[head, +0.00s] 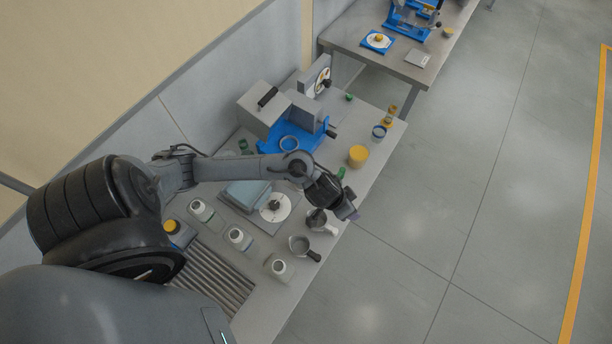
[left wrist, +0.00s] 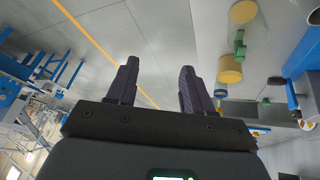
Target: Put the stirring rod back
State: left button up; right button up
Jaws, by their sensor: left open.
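I cannot make out a stirring rod in either view. My left gripper (head: 347,208) hangs above the right edge of the bench in the head view, just beside a metal jug (head: 316,220). In the left wrist view its two dark fingers (left wrist: 158,70) are apart with nothing between them, and floor shows behind. A small pan (head: 300,245) with a dark handle stands near the jug. A round white plate (head: 275,208) with a dark knob sits on a grey device left of the gripper. My right gripper is not in view.
Several white-capped bottles (head: 238,237) and a ribbed grey rack (head: 214,280) fill the near bench. A yellow jar (head: 358,156), blue-rimmed cup (head: 379,131) and blue machine base (head: 290,140) stand farther back. A second table (head: 410,65) is beyond. Open floor (head: 470,180) lies right.

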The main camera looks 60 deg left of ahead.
pick_arm(q)
jog(key=s+d+r+m+t, duration=0.1)
jog(key=s+d+r, duration=0.2)
jog(key=d+r, duration=0.15)
jog(key=s+a+r+g, duration=0.1)
jog(key=s+a+r, duration=0.1)
jog(key=s, duration=0.4)
jog(key=s+a+r+g+y, duration=0.1)
jog(key=s+a+r, duration=0.1)
jog(key=s, duration=0.3)
jog(key=shift+s+m+g+y, duration=0.3)
jog(key=shift+s, duration=0.1)
notch_tip(320, 180, up, 3)
jog(key=p, duration=0.3)
